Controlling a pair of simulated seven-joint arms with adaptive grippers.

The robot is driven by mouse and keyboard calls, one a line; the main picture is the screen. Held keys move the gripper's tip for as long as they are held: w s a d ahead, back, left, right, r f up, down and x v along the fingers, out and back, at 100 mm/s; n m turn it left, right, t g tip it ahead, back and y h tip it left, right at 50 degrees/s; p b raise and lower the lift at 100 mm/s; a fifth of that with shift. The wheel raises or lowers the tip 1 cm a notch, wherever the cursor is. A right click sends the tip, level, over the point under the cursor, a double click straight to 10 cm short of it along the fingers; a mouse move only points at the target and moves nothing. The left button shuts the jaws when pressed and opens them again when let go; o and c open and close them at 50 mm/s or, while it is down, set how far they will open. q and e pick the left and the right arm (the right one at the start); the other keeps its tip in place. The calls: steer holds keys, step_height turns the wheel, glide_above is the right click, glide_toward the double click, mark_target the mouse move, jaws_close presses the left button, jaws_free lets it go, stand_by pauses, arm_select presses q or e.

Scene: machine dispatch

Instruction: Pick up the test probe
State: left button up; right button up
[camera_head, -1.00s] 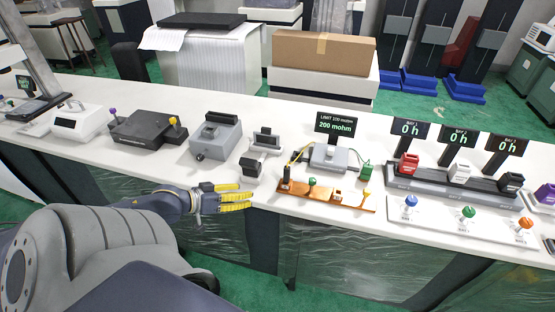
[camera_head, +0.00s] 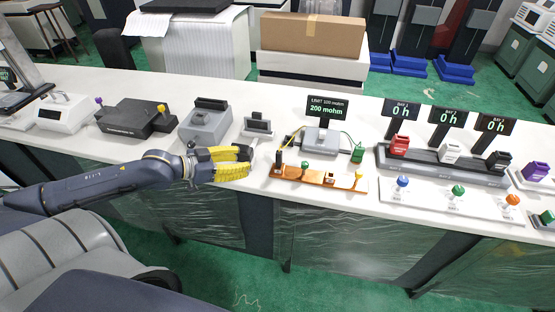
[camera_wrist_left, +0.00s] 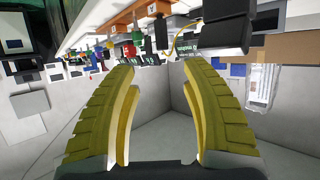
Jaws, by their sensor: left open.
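The test probe (camera_head: 279,161) appears to be the dark upright piece at the left end of the copper bar (camera_head: 318,178), with a yellow lead near it in the head view. My left gripper (camera_head: 249,161) is open and empty, just left of this end, its yellow fingers pointing right over the table's front edge. In the left wrist view the open fingers (camera_wrist_left: 160,78) have nothing between them. A large dark block (camera_wrist_left: 228,28) beyond the right finger may be the probe; I cannot tell. My right gripper is not in view.
A grey meter (camera_head: 322,140) with a "200 mohm" display (camera_head: 326,109) stands behind the bar, with a green clamp (camera_head: 357,153) at right. A small grey device (camera_head: 257,125) stands behind my gripper. Charging bays (camera_head: 440,165) and coloured knobs (camera_head: 458,191) are further right.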

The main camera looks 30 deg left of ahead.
mark_target(279, 157)
arm_select(q)
steer(key=shift+x, duration=5.15)
steer(key=shift+a+x, duration=0.2)
steer(key=shift+x, duration=2.45)
steer(key=shift+w+f, duration=0.1)
jaws_close()
